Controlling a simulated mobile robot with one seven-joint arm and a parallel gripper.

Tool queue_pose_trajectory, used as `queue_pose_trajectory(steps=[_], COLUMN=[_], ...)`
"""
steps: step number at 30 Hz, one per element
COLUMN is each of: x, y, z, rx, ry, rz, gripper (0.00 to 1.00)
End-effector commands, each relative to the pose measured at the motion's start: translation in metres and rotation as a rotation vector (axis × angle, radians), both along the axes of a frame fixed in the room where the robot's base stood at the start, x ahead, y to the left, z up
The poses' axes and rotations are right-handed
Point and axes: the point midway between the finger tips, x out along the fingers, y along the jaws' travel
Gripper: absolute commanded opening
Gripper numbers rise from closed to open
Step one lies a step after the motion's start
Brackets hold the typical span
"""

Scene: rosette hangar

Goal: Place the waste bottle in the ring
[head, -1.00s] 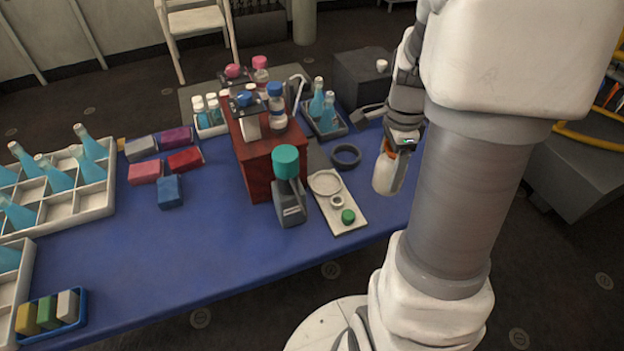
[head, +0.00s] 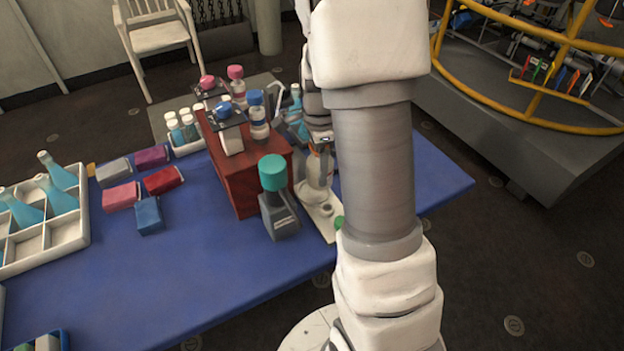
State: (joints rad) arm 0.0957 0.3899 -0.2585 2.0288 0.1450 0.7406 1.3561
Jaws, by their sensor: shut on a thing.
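My gripper (head: 320,146) is shut on a pale bottle with an orange patch near its neck. The bottle (head: 313,183) is upright, at the right of the red box, above or on the pale tray (head: 327,231); I cannot tell if its base touches anything. The dark ring that lay on the blue table beside this tray is hidden now by my arm and the bottle. The tray also has a small pale ring (head: 327,209) and a green cap (head: 339,222), partly covered by my arm.
A grey bottle with a teal cap (head: 272,172) stands close left of the held bottle. The red box (head: 240,178) carries several capped bottles. A rack of blue bottles (head: 66,230) is at left. The blue table (head: 180,275) is clear in front.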

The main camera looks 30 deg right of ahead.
Motion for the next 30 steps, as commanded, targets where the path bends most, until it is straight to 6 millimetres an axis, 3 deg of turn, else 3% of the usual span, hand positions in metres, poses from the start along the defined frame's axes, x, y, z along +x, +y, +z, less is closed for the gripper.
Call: queue_pose_trajectory(steps=[3, 8, 15, 27, 28, 30], x=[0.012, 0.016, 0.015, 0.016, 0.016, 0.016], y=[0.006, 0.008, 0.008, 0.008, 0.008, 0.008], z=[-0.009, -0.016, -0.05, -0.054, -0.053, -0.053], rx=[-0.001, 0.0, -0.001, 0.0, 0.0, 0.0], ry=[0.0, 0.001, 0.001, -0.001, -0.001, -0.001], rz=[0.002, 0.0, 0.0, 0.0, 0.0, 0.0], gripper=[0.07, 0.07, 0.07, 0.07, 0.82, 0.94])
